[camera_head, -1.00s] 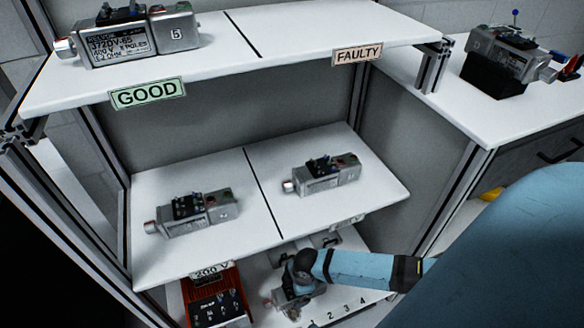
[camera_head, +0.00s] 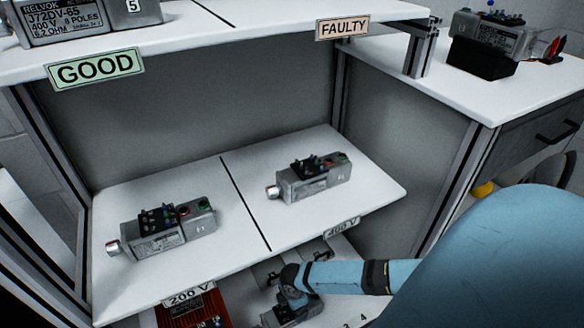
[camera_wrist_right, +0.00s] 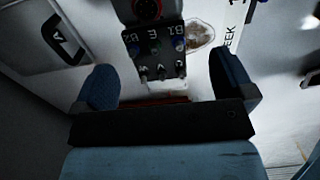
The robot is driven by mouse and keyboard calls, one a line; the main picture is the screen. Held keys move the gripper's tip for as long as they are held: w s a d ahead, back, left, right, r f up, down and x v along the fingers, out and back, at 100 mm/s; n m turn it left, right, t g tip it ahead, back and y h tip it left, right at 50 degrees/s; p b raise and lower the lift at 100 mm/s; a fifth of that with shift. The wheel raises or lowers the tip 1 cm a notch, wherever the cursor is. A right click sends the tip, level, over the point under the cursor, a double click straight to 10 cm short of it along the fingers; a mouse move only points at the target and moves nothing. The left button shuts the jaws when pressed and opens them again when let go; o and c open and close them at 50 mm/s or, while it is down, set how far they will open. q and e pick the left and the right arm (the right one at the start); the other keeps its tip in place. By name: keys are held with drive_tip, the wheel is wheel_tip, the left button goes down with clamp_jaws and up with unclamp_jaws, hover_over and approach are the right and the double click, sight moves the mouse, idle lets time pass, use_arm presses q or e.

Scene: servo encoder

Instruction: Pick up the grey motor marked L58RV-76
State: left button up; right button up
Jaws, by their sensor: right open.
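No marking L58RV-76 is readable on any motor. My right gripper (camera_head: 290,290) is low in the head view, over a grey motor (camera_head: 292,314) on the bottom level, which it partly hides. In the right wrist view my right gripper (camera_wrist_right: 166,88) is open, its two blue fingers apart. The dark terminal block (camera_wrist_right: 155,48) of a motor lies just beyond the fingers, with nothing clearly held. Two more grey motors lie on the middle shelf, a left one (camera_head: 160,230) and a right one (camera_head: 312,177). My left gripper is not in view.
The top shelf bears GOOD (camera_head: 95,68) and FAULTY (camera_head: 342,27) labels and a motor (camera_head: 60,20) marked J72DV-65. The middle shelf has 200 V (camera_head: 188,295) and 400 V (camera_head: 341,229) labels. Another motor (camera_head: 490,38) stands on the right counter (camera_head: 470,95).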

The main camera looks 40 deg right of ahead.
drive_tip(key=shift+f, duration=0.3)
drive_tip(key=shift+w+f+b, duration=0.2)
drive_tip(key=shift+f+b, duration=0.9)
drive_tip(key=shift+f, duration=0.05)
wheel_tip(320, 180, down, 2)
drive_tip(key=shift+f+b, duration=0.1)
drive_tip(key=shift+b, duration=0.65)
drive_tip(key=shift+f, duration=0.15)
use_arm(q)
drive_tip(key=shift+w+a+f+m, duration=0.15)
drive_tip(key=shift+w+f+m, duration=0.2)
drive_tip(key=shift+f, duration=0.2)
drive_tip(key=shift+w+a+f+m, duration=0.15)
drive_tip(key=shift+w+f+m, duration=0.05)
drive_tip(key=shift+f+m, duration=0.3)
use_arm(e)
drive_tip(key=c, duration=1.7)
drive_tip(key=shift+w+r, duration=0.1)
drive_tip(key=shift+r, duration=0.1)
drive_tip(key=shift+c, duration=0.7)
